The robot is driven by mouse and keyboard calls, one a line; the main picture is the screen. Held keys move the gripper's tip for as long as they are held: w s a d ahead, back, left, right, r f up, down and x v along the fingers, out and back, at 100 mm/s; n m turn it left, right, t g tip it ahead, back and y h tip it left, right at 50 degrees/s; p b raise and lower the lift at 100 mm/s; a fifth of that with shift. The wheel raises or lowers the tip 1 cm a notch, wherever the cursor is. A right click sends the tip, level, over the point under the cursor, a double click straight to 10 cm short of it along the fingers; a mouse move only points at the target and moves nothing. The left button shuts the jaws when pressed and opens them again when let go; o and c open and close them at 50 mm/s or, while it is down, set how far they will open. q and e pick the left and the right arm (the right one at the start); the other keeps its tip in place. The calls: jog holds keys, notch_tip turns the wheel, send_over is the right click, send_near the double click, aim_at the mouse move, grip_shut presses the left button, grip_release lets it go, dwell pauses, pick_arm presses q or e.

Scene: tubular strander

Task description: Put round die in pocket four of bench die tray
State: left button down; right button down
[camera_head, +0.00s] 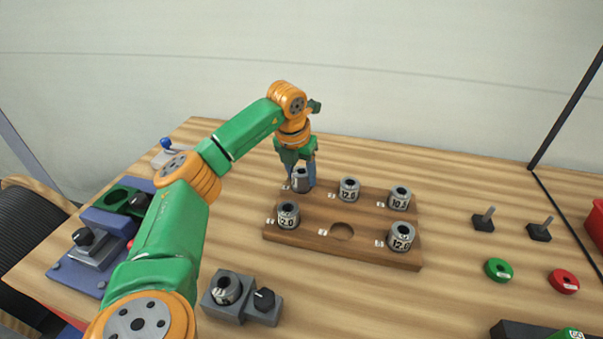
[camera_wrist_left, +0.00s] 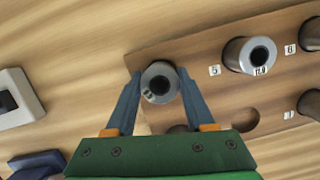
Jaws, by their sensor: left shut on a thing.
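My left gripper (camera_head: 302,180) is shut on a grey round die (camera_head: 300,184), which also shows between the two fingers in the left wrist view (camera_wrist_left: 160,84). The die is upright at the back left corner of the wooden die tray (camera_head: 300,237), in line with the pockets labelled 5 and 6. The fingers hide pocket four, so I cannot tell whether the die is seated or just above it. Other round dies stand in the back middle (camera_head: 349,189), back right (camera_head: 400,198), front left (camera_head: 288,215) and front right (camera_head: 401,237) pockets. The front middle pocket (camera_head: 342,231) is empty. My right gripper is not in view.
A grey block with a die and a black knob (camera_head: 242,297) stands in front of the tray. A blue fixture (camera_head: 95,245) is at the left. Green (camera_head: 498,269) and red (camera_head: 564,281) rings and two dark posts (camera_head: 484,221) are at the right.

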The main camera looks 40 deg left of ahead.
pick_arm(q)
jog(key=shift+f, duration=0.4)
jog(key=shift+c, duration=1.3)
grip_release()
jog(key=p+v, duration=0.1)
jog(key=v, duration=1.1)
jog(key=shift+s, duration=0.1)
